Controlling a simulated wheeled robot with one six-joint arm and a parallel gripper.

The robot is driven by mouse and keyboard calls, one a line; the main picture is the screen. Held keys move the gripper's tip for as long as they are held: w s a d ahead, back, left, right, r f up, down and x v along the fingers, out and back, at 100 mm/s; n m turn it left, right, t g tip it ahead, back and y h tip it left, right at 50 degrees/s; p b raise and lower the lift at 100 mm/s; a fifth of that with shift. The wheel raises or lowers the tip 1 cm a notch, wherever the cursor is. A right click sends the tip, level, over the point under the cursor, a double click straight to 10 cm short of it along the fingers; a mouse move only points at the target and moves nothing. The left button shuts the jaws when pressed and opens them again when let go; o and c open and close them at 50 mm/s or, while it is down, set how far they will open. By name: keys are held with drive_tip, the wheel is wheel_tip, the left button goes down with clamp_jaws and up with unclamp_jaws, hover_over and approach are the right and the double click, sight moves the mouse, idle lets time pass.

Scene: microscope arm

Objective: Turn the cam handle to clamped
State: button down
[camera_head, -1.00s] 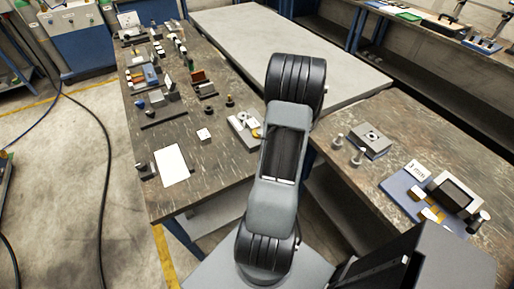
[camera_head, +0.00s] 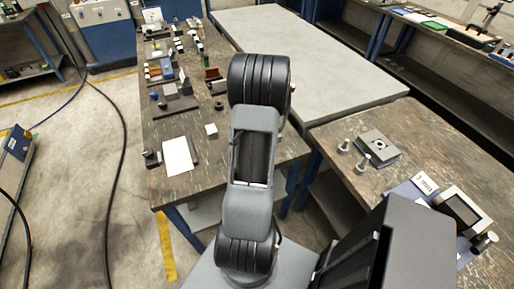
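My gripper is not in view; only my grey and black arm links show, rising through the middle of the picture. I cannot make out the cam handle. The dark worktop on the left (camera_head: 225,185) carries many small parts, and my arm hides part of its right side. A fixture with pale round parts and a yellowish bit, seen earlier on that side, is now hidden behind my arm.
A white sheet (camera_head: 178,157) and a small white cube (camera_head: 211,130) lie on the left worktop. The pale table (camera_head: 320,50) behind is bare. On the right worktop are a dark block with a hole (camera_head: 379,146), metal posts (camera_head: 343,146) and a screen device (camera_head: 465,210).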

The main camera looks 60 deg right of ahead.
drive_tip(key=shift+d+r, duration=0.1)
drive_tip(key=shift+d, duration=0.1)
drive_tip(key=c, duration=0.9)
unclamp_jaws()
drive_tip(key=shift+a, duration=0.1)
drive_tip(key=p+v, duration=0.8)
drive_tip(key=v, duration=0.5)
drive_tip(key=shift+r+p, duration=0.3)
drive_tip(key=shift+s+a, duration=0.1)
